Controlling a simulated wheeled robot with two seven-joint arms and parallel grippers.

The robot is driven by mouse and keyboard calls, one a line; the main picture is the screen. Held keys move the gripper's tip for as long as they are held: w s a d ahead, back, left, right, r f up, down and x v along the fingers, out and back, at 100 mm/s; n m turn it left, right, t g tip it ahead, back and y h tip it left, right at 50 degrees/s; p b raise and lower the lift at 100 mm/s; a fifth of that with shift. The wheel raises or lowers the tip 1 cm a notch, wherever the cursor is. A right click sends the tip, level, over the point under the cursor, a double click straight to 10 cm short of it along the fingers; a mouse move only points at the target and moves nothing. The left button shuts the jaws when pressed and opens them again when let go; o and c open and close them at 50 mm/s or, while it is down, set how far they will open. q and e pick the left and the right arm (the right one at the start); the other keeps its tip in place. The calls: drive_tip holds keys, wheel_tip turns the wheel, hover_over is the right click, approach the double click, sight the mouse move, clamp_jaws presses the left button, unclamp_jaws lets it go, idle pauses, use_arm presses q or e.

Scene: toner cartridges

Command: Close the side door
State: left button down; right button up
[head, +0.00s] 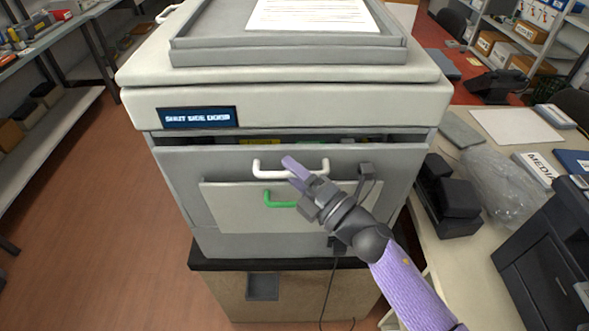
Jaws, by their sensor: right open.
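A large grey printer (300,105) stands in the middle of the head view, and its small screen (196,117) reads "SHUT SIDE DOOR". Its grey door (190,170) faces me and leans out at the top, with a dark gap above it. The door has a white handle (262,174); a green handle (275,201) sits lower, on a paler panel (235,218). My right gripper (295,170) is open, in front of the door by the white handle, covering parts of both handles. I cannot tell whether it touches the door. My left gripper is out of view.
The printer stands on a cabinet with a dark top (215,261). A table (455,255) at the right holds a black device (446,200), a plastic bag (505,185) and a dark machine (550,250). The floor at the left (90,220) is clear.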

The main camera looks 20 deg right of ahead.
clamp_jaws()
idle(1.4)
